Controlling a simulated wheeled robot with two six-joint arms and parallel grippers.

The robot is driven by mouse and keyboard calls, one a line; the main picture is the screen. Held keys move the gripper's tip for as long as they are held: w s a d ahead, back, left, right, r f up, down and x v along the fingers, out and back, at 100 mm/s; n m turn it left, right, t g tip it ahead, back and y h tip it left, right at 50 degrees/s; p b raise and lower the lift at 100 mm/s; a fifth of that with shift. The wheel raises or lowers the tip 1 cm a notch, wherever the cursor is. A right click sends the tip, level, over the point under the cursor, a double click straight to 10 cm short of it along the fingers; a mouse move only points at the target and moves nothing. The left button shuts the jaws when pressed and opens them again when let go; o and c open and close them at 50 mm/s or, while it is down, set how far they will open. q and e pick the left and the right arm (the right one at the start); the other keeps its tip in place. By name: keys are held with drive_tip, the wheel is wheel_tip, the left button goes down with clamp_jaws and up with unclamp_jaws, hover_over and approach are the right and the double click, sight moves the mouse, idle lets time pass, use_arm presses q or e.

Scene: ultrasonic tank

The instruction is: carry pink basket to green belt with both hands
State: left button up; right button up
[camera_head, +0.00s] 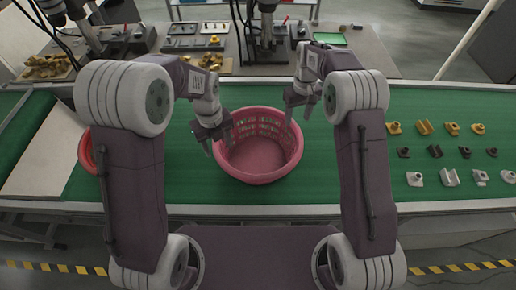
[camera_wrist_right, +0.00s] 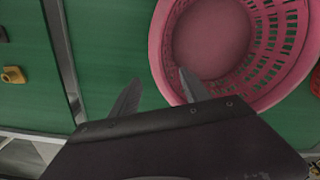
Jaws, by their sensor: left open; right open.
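The pink basket (camera_head: 262,176) is round, open and upright, and looks empty. It stands on the green belt (camera_head: 330,185) between my two grippers in the head view. My left gripper (camera_head: 216,146) is open at the basket's upper left rim. My right gripper (camera_head: 297,112) is open above the upper right rim. In the right wrist view, the right fingers (camera_wrist_right: 160,95) are spread, with one over the basket's rim (camera_wrist_right: 160,60) and one outside it above the belt (camera_wrist_right: 105,60). Whether either gripper touches the basket cannot be told.
A red basket (camera_head: 86,152) is partly hidden behind my left arm. A white board (camera_head: 42,150) lies at the left. Several small metal parts (camera_head: 450,177) stand on the belt at the right. A workbench (camera_head: 290,62) with machines and trays is behind.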

sight(220, 155)
use_arm(q)
wheel_tip(220, 155, down, 6)
drive_tip(key=shift+f, duration=0.1)
use_arm(e)
wheel_tip(220, 155, down, 6)
drive_tip(key=shift+w+f, duration=0.1)
drive_tip(key=shift+f, duration=0.05)
use_arm(q)
drive_tip(key=shift+a, duration=0.1)
drive_tip(key=shift+c, duration=0.3)
use_arm(e)
drive_tip(key=shift+c, duration=0.2)
use_arm(q)
clamp_jaws()
use_arm(e)
clamp_jaws()
